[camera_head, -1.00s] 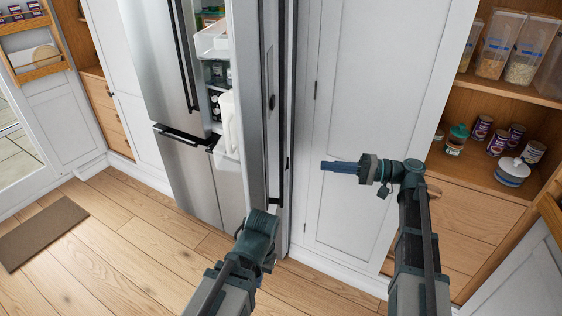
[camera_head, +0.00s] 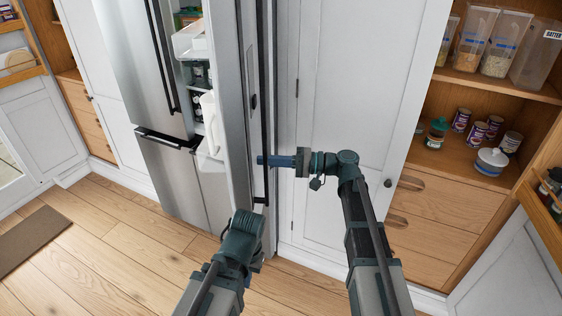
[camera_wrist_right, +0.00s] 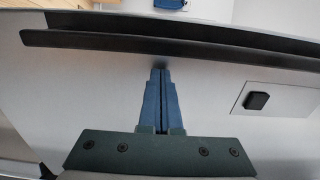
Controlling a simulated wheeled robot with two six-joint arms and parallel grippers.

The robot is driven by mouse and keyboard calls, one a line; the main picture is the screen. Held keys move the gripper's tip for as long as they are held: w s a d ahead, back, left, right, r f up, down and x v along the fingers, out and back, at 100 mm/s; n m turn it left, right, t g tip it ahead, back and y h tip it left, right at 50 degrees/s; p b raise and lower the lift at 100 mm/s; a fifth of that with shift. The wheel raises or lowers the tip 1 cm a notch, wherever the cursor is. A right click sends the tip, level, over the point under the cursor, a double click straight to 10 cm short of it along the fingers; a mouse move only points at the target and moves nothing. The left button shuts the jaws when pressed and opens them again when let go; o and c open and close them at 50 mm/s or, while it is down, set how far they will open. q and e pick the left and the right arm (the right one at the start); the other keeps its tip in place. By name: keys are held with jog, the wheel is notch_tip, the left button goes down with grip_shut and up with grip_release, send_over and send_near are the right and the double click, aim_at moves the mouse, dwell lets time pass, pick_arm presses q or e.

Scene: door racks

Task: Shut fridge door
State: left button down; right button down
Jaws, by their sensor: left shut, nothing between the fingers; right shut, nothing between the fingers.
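The steel fridge door (camera_head: 233,110) stands open and is seen nearly edge-on in the head view. Its long black handle (camera_head: 266,80) faces my right arm. My right gripper (camera_head: 260,160) is shut and empty, with its blue fingers at the outer face of the door beside the handle. In the right wrist view the shut fingertips (camera_wrist_right: 160,72) point at the grey door face just short of the black handle bar (camera_wrist_right: 190,42); contact cannot be told. My left gripper (camera_head: 241,232) is low in front of the door's lower end, its fingers mostly hidden.
The other fridge door (camera_head: 135,60) is closed, above a drawer (camera_head: 168,175). Shelves and a white jug (camera_head: 208,115) show in the opening. A white cabinet panel (camera_head: 345,90) and an open pantry (camera_head: 455,95) stand right.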

jog(key=shift+w+a, duration=0.1)
jog(key=shift+a, duration=0.3)
